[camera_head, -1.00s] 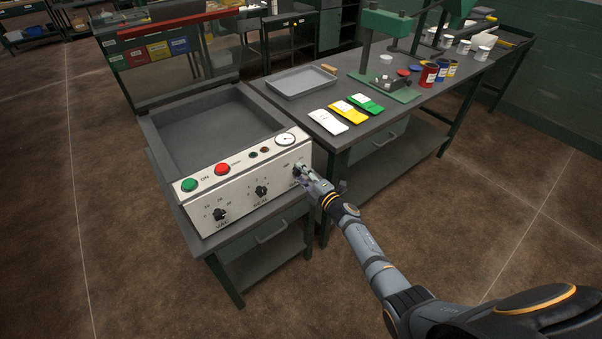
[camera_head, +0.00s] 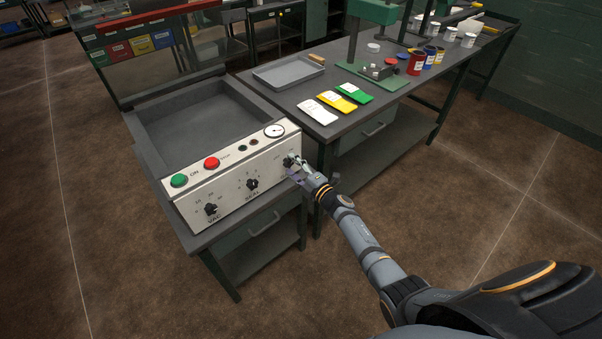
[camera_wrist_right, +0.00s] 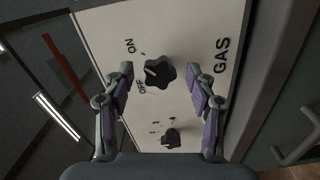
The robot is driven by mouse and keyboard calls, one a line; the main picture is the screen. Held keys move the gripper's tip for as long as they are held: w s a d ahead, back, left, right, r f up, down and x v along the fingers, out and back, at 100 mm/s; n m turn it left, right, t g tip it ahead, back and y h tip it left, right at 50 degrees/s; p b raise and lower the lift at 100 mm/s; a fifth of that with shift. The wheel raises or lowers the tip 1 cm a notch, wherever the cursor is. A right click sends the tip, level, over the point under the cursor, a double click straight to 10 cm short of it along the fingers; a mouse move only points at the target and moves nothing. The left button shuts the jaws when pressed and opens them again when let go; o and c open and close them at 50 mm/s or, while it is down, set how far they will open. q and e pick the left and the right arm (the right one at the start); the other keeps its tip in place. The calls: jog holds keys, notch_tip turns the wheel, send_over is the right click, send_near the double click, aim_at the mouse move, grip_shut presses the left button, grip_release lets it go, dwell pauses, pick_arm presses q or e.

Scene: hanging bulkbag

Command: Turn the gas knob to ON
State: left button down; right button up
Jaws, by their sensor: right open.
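The black lobed gas knob (camera_wrist_right: 160,74) sits on the white control panel (camera_wrist_right: 100,20), beside the printed GAS label. ON and OFF are printed to its left in the right wrist view. A pale mark on the knob seems to face the OFF side. In the head view the knob (camera_head: 288,162) is at the panel's right end, partly covered by my gripper. My right gripper (camera_wrist_right: 160,70) is open, with one purple-padded finger on each side of the knob and gaps between; in the head view it (camera_head: 295,168) is at the panel. My left gripper is out of view.
The panel also has a seal knob (camera_head: 252,184), a vac knob (camera_head: 210,209), a green button (camera_head: 179,180), a red button (camera_head: 211,163) and a gauge (camera_head: 274,131). The workbench (camera_head: 330,60) to the right holds a tray, pouches and cans.

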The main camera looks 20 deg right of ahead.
jog(key=v, duration=1.1)
jog(key=shift+s, duration=0.1)
jog(key=s+d+f+m+g+h, duration=0.2)
jog(key=s+f+m, duration=0.25)
jog(key=f, duration=0.55)
jog(key=s+d+f+m+g+h, duration=0.35)
jog(key=s+f, duration=0.25)
jog(key=f, duration=0.3)
jog(key=s+d+f+m+g+h, duration=0.15)
jog(key=s+f+m, duration=0.35)
jog(key=f, duration=0.5)
jog(key=s+a+f+m+g, duration=0.1)
jog(key=s+f+m+g, duration=0.1)
jog(key=s, duration=0.8)
jog(key=s+a+f+m+g, duration=0.1)
jog(key=s+f+m+g, duration=0.1)
jog(key=s+f+g, duration=0.2)
jog(key=s+a+f+m+g, duration=0.1)
jog(key=s+f, duration=0.6)
jog(key=s, duration=0.9)
jog(key=shift+f+m+g, duration=0.15)
jog(key=shift+m+g, duration=0.75)
